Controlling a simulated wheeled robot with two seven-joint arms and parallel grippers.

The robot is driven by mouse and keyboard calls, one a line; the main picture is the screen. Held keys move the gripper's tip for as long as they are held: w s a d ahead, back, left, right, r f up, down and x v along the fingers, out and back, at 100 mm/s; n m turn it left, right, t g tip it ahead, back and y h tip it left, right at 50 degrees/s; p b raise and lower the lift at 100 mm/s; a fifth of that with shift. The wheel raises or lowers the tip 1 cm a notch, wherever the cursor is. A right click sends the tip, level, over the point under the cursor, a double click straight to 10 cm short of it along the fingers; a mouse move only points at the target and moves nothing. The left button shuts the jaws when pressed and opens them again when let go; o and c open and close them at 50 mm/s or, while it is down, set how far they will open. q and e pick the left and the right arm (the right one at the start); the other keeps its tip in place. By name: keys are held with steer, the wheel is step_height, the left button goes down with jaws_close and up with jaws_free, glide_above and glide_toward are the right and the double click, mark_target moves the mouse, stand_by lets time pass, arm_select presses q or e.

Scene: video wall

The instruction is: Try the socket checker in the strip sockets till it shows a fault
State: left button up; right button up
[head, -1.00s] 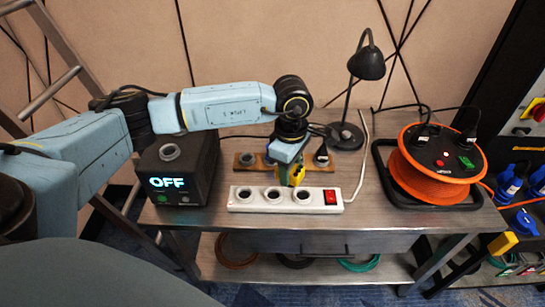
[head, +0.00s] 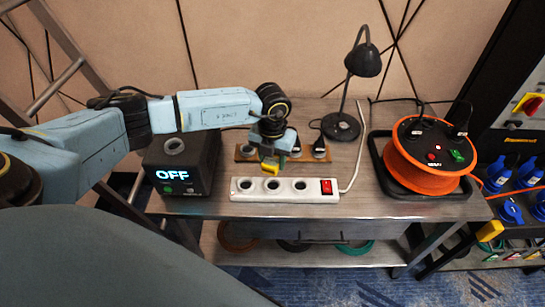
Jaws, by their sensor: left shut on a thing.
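My left gripper (head: 269,160) is shut on the socket checker (head: 270,168), a small yellow and green piece. It holds the checker just behind and above the white strip (head: 240,195), near its left and middle sockets. The strip has three round sockets, which look empty, and a red switch (head: 326,187) at its right end. Contact between checker and strip cannot be made out. My right gripper is not in view.
A black box (head: 200,165) reading OFF stands at the left. A wooden socket board (head: 246,153) lies behind the strip. A black lamp (head: 341,126) stands behind, and an orange cable reel (head: 420,183) sits in a black tray at the right. Bare bench lies between strip and reel.

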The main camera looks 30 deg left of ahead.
arm_select(q)
steer(key=shift+f+b, duration=1.8)
steer(key=shift+f, duration=0.5)
steer(key=shift+f+b, duration=0.45)
steer(key=shift+f, duration=0.2)
steer(key=shift+f, duration=0.2)
steer(key=shift+f+b, duration=0.7)
steer(key=shift+f, duration=0.25)
steer(key=o, duration=1.7)
steer(key=shift+r, duration=0.1)
steer(key=shift+c, duration=0.2)
